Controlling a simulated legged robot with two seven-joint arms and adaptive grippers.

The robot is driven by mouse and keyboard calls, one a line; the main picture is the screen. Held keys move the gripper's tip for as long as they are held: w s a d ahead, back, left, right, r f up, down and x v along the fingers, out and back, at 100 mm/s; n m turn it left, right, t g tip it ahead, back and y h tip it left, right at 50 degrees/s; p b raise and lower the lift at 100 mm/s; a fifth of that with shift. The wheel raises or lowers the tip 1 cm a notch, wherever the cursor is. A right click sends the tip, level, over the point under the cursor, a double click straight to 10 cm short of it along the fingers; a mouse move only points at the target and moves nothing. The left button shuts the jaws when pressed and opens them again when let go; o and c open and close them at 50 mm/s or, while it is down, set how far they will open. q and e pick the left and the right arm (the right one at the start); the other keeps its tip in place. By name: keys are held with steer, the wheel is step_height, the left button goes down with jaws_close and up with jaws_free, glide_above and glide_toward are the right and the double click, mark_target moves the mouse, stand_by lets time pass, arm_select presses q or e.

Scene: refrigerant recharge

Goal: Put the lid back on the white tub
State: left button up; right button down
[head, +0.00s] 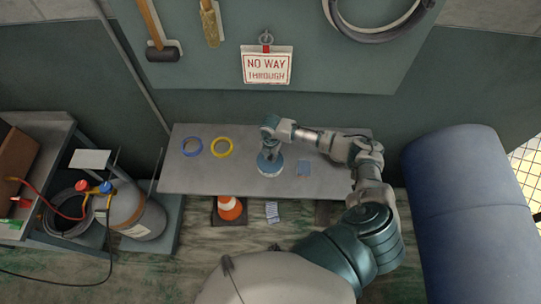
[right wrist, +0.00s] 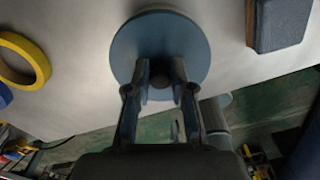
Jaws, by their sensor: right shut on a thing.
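The round blue lid (head: 265,167) is over the middle of the grey table; it fills the upper middle of the right wrist view (right wrist: 130,45). My right gripper (head: 268,150) comes down on it from above. In the right wrist view its fingers (right wrist: 160,80) are shut on the lid's dark knob. A pale rim (head: 271,174) shows at the lid's lower edge, apparently the white tub, which is mostly hidden under the lid. I cannot tell whether the lid touches the tub. My left gripper is not in view.
Blue (head: 192,147) and yellow (head: 222,147) tape rolls lie left of the lid. A small blue-grey block (head: 303,168) lies right of it. A large blue barrel (head: 470,220) stands at right.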

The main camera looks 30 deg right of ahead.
steer(key=shift+r+p, duration=0.15)
steer(key=shift+p, duration=0.65)
stand_by(0.6)
steer(key=shift+f, duration=0.2)
stand_by(0.9)
steer(key=shift+p, duration=0.5)
stand_by(0.3)
steer(key=shift+c, duration=2.2)
jaws_free()
steer(key=shift+r+p, duration=3.5)
steer(key=shift+p, duration=0.1)
